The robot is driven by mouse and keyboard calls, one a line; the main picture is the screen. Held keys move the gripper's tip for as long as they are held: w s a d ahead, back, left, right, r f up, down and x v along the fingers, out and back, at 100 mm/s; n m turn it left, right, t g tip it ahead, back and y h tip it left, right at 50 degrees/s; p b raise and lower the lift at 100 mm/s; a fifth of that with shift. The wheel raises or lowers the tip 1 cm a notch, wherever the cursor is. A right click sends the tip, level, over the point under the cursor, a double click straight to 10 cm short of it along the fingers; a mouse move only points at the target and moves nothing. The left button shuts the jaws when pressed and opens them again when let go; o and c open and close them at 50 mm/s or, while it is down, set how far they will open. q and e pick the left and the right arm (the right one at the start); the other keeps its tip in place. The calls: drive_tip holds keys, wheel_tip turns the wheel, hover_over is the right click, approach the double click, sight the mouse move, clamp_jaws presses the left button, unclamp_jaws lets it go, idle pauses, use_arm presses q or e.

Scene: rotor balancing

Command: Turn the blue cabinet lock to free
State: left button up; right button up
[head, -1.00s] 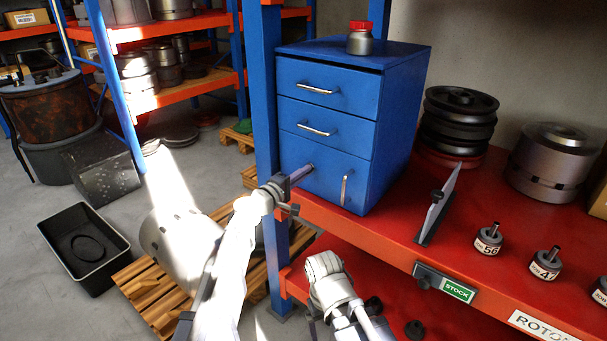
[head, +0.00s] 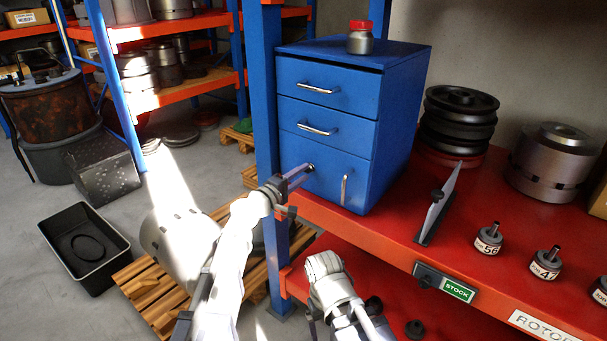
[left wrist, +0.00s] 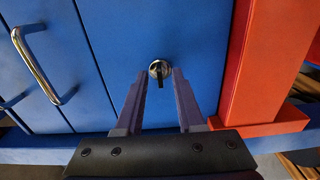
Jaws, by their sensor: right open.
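The blue cabinet (head: 393,125) stands on the red shelf, with two drawers above a door (head: 322,178), all closed. Its lock (head: 310,168) is a small round knob on the door's upper left. In the left wrist view the lock (left wrist: 159,69) has a dark lever pointing down the picture. My left gripper (head: 299,175) is open in front of the lock. In the left wrist view its two fingers (left wrist: 160,76) lie either side of the knob, with gaps showing. My right gripper (head: 328,275) is low in front of the shelf; its fingers are hard to make out.
A red-lidded jar (head: 360,40) stands on the cabinet. A blue upright (head: 264,100) is close left of the door. The door handle (head: 345,190) is right of the lock. A tilted plate (head: 437,208) and labelled weights (head: 488,240) are on the shelf at right.

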use_arm(q)
drive_tip(key=v, duration=0.6)
drive_tip(key=shift+s+a, duration=0.2)
drive_tip(key=shift+s, duration=0.1)
